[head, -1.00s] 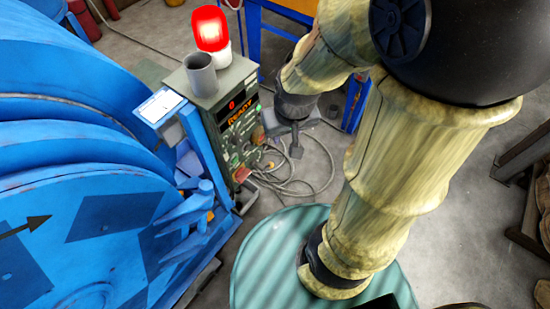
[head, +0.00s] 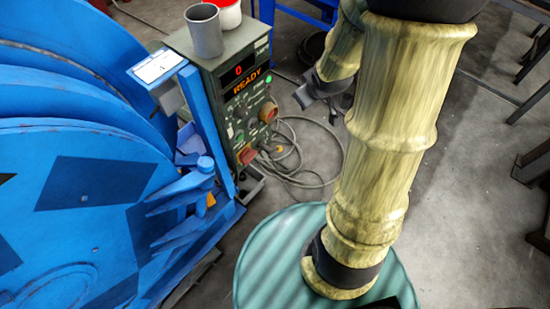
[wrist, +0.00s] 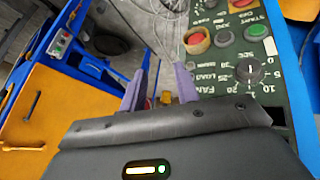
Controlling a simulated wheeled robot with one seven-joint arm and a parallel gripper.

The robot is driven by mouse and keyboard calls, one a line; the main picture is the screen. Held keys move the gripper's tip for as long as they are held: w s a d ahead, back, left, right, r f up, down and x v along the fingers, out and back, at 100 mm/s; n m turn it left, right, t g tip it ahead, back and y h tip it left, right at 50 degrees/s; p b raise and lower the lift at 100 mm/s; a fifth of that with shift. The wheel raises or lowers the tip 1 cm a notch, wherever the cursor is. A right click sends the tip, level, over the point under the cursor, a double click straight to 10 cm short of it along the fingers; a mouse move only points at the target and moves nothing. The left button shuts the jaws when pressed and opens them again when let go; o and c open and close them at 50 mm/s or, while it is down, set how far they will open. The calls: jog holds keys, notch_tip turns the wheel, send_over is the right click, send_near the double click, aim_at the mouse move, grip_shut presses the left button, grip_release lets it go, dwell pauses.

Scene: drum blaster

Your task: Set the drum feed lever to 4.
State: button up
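The green-grey control box (head: 235,100) stands left of centre in the head view, its display showing a red 0 and READY. In the wrist view its panel (wrist: 228,62) has a black dial (wrist: 248,71) marked in seconds, a red knob (wrist: 196,40) and a green button. I cannot clearly make out the drum feed lever or its scale. My gripper (wrist: 160,88) is open and empty, its two purplish fingers apart, beside the panel's left edge. In the head view my gripper (head: 315,92) is right of the box, apart from it.
The large blue drum machine (head: 80,190) fills the left. A grey cup (head: 204,30) stands on the box. Cables (head: 310,150) lie on the floor below my gripper. A teal drum top (head: 265,250) is in front. An orange panel (wrist: 45,115) shows in the wrist view.

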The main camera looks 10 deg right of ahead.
jog(key=w+d+f+n+t+y+b, duration=0.1)
jog(key=w+d+f+n+b, duration=0.1)
jog(key=w+f+b, duration=0.3)
jog(key=w+d+f+n+t+y+b, duration=0.15)
jog(key=f+b, duration=0.25)
jog(key=f, duration=0.4)
jog(key=n+t+y+b, duration=0.2)
jog(key=n+y+b, duration=0.95)
jog(key=b, duration=1.15)
send_near(275, 150)
jog(key=s+d+f, duration=0.2)
jog(key=s+d, duration=0.2)
jog(key=d, duration=0.2)
jog(key=shift+w+r+y, duration=0.2)
jog(key=shift+r+y, duration=0.1)
jog(key=shift+y, duration=0.1)
jog(key=shift+w+a, duration=0.1)
jog(key=b+x, duration=0.6)
jog(key=x, duration=1.1)
